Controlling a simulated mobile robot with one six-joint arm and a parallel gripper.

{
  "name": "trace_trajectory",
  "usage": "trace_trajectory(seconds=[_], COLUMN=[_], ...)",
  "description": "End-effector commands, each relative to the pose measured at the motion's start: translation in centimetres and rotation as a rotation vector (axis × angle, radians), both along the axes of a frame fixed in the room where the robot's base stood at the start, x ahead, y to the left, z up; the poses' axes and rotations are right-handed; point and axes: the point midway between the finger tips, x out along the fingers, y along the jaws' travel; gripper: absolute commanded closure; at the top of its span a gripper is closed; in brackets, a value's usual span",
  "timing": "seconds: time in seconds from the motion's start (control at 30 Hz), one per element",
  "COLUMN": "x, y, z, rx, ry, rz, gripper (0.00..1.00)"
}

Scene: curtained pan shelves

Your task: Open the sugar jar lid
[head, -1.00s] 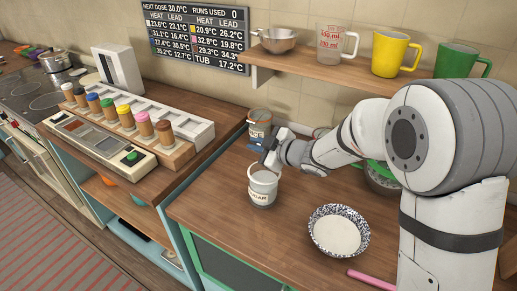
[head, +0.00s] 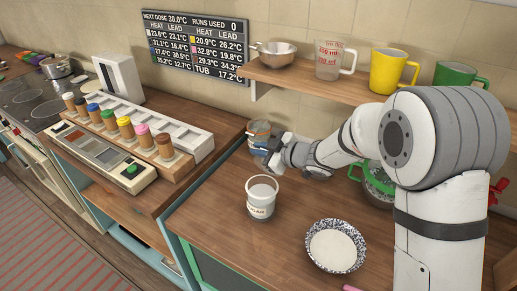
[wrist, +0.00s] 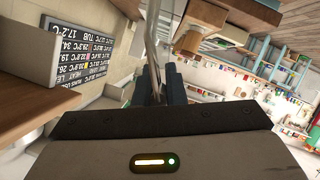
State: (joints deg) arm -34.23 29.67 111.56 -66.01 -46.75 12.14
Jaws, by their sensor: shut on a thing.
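The sugar jar (head: 260,211), white with a SUGAR label, stands upright on the wooden counter. Its top looks open, with a pale inside showing within the rim. My gripper (head: 268,160) is above and behind the jar, apart from it. In the wrist view, my gripper's dark blue fingers (wrist: 160,85) are shut on a thin grey thing seen edge-on, which looks like the lid (wrist: 152,45). In the head view the lid is too small to make out against the gripper.
Another jar (head: 258,130) stands behind my gripper. A speckled bowl (head: 314,255) of white contents is at front right. A shelf (head: 300,82) with mugs hangs above. Counter left of the sugar jar is clear.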

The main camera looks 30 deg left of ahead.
Motion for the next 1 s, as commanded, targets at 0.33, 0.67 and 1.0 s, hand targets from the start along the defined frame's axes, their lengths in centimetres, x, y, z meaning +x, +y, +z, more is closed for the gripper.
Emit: trace_trajectory(seconds=[0.33, 0.67, 1.0], x=[-0.07, -0.1, -0.07], y=[-0.02, -0.01, 0.01], z=[-0.28, -0.34, -0.18], rx=[-0.004, -0.005, -0.003], ry=[0.004, 0.004, 0.002], rz=[-0.001, -0.001, 0.0], gripper=[1.0, 1.0, 0.67])
